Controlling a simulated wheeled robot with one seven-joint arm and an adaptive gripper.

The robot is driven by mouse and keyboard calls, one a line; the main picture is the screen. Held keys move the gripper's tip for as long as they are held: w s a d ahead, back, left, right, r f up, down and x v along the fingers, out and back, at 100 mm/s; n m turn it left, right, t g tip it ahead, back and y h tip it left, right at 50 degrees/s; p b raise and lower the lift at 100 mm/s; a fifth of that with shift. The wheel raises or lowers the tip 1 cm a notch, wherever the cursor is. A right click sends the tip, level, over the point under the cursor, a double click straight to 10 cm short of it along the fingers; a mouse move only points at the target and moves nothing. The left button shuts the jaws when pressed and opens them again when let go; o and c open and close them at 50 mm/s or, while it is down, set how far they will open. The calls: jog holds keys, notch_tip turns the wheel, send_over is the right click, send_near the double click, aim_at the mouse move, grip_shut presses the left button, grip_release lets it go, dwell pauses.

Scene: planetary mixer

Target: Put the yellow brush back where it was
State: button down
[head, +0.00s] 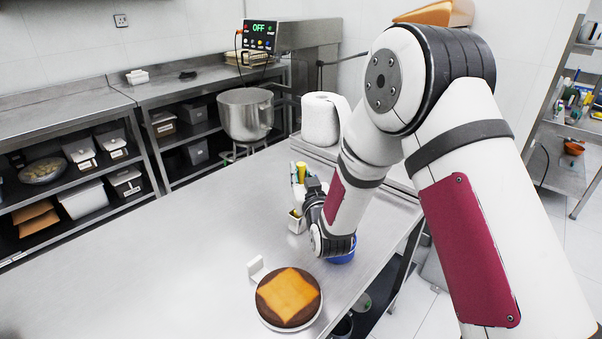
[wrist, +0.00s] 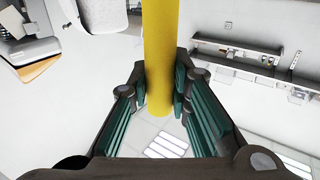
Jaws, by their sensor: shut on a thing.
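The yellow brush (wrist: 161,50) shows in the wrist view as a smooth yellow cylinder, running from the top edge down between the fingers. My gripper (wrist: 164,92) is shut on it, with one green-padded finger at each side. In the head view, my gripper (head: 313,188) is low over the right side of the steel table, beyond the cake. A small yellow upright shape (head: 301,172) shows just left of it; I cannot tell if this is the held brush.
A small pale holder (head: 296,222) stands beside my gripper. A blue bowl (head: 343,256) is partly hidden under my wrist. A cake (head: 289,298) sits at the front, a paper roll (head: 320,120) behind, and the mixer bowl (head: 246,114) farther back. The table's left side is clear.

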jog(key=c, duration=1.5)
grip_release()
jog(key=shift+f, duration=0.15)
jog(key=shift+s+d, duration=0.1)
jog(key=shift+s, duration=0.15)
jog(key=v, duration=1.2)
jog(key=s+d+r+m+g+h, duration=0.1)
jog(key=s+d+r+g+h, duration=0.15)
jog(key=d+r, duration=0.25)
jog(key=s+d+r+g+h, duration=0.1)
jog(key=d+r+g, duration=0.2)
jog(key=d+r, duration=0.3)
jog(key=s+d+r+m+g, duration=0.1)
jog(key=s+d+g, duration=0.1)
jog(key=s, duration=0.6)
jog(key=s+d+r+g+h, duration=0.1)
jog(key=s+d, duration=0.3)
jog(key=s, duration=0.4)
jog(key=s+d+r+m+g+h, duration=0.1)
jog(key=s+d+r+g, duration=0.1)
jog(key=s, duration=0.7)
jog(key=shift+d+r+m+g, duration=0.15)
jog(key=shift+d+m+g, duration=0.15)
jog(key=shift+d+g, duration=0.5)
